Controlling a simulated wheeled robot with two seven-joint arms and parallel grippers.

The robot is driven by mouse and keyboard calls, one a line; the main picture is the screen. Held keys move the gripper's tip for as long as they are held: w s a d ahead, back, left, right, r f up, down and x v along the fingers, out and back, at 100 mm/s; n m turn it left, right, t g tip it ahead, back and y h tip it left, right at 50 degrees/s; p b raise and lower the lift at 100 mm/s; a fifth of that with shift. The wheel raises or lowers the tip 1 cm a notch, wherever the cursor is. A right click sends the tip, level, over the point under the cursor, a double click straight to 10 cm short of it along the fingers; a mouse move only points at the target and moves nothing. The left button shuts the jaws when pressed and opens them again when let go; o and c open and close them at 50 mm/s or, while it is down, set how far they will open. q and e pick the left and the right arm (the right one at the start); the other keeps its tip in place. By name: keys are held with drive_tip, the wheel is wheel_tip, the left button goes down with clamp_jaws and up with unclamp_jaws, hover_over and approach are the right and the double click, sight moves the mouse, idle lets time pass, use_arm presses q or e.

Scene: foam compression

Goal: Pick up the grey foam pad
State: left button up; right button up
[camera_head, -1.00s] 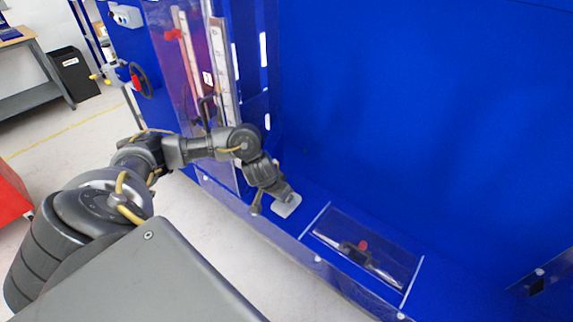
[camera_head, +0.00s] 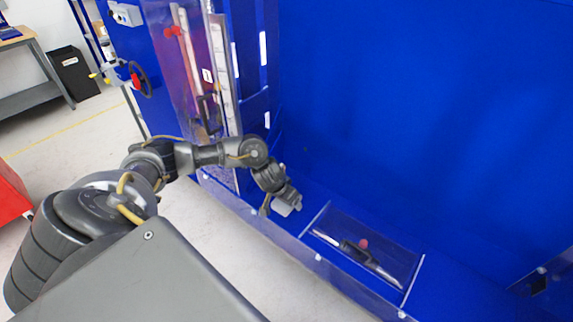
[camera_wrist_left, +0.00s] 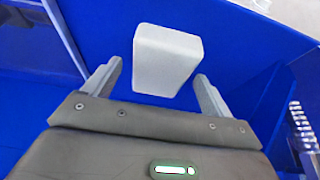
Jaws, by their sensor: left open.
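The grey foam pad (camera_wrist_left: 165,60) lies on the blue floor of the machine. In the left wrist view it sits just ahead of and between the two fingers of my left gripper (camera_wrist_left: 158,88), which is open. No finger visibly touches it. In the head view the pad (camera_head: 284,207) is a small light patch, partly covered by my left gripper (camera_head: 277,208). My right gripper is not in view.
A clear panel with a dark handle and red knob (camera_head: 363,243) is set in the blue ledge right of the pad. A tall clear door with a scale (camera_head: 222,75) stands at the left. The blue bay (camera_head: 420,120) behind is empty.

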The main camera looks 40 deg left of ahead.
use_arm(q)
drive_tip(key=shift+f, duration=0.25)
idle(0.3)
drive_tip(key=c, duration=1.1)
drive_tip(key=shift+o, duration=0.2)
drive_tip(key=shift+r, duration=0.25)
wheel_tip(320, 180, up, 9)
drive_tip(key=shift+f+p, duration=0.2)
drive_tip(key=shift+p, duration=0.6)
drive_tip(key=shift+r, duration=0.7)
